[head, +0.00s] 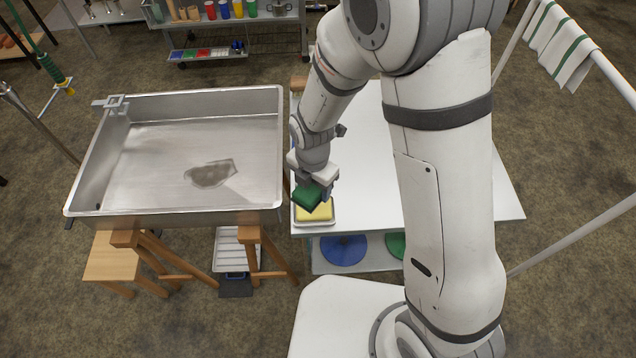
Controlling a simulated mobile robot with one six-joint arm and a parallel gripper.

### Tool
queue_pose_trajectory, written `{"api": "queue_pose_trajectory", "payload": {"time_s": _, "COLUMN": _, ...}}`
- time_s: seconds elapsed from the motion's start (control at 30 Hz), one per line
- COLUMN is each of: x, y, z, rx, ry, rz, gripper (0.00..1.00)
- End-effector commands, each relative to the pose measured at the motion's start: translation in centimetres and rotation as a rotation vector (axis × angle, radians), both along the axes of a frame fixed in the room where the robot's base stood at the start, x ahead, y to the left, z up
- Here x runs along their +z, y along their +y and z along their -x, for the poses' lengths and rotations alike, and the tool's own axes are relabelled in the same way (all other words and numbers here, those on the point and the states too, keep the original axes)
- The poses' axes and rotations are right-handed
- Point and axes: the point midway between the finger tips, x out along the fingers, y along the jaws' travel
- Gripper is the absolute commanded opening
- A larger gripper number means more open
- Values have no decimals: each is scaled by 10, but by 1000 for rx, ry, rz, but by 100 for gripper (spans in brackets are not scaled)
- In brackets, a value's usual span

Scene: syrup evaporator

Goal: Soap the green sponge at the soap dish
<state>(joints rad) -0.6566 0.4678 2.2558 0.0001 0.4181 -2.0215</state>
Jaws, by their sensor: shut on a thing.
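My gripper (318,182) is shut on the green sponge (307,196) near the front left corner of the white table. The soap dish (316,221) stands on that corner, a pale tray with a yellow soap block (318,212) in it. The sponge is over the back left part of the soap and hides some of it. I cannot tell whether the sponge touches the soap or hangs just above it.
A large steel evaporator pan (200,200) with a dark patch (212,174) stands left of the table on wooden legs. The white table (375,190) is mostly clear behind the dish. A rail with a striped towel (562,45) is at right. A shelf cart (250,30) stands behind.

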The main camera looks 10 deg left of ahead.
Motion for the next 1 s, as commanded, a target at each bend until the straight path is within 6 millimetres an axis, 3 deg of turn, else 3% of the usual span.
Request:
{"api": "queue_pose_trajectory", "payload": {"time_s": 0.27, "x": -15, "y": 0, "z": 1, "rx": 11, "ry": 0, "rz": 0, "gripper": 39}}
{"api": "queue_pose_trajectory", "payload": {"time_s": 0.7, "x": -57, "y": 0, "z": 0, "rx": 9, "ry": 0, "rz": 0, "gripper": 39}}
{"api": "queue_pose_trajectory", "payload": {"time_s": 1.0, "x": -60, "y": 0, "z": 0, "rx": 9, "ry": 0, "rz": -1, "gripper": 39}}
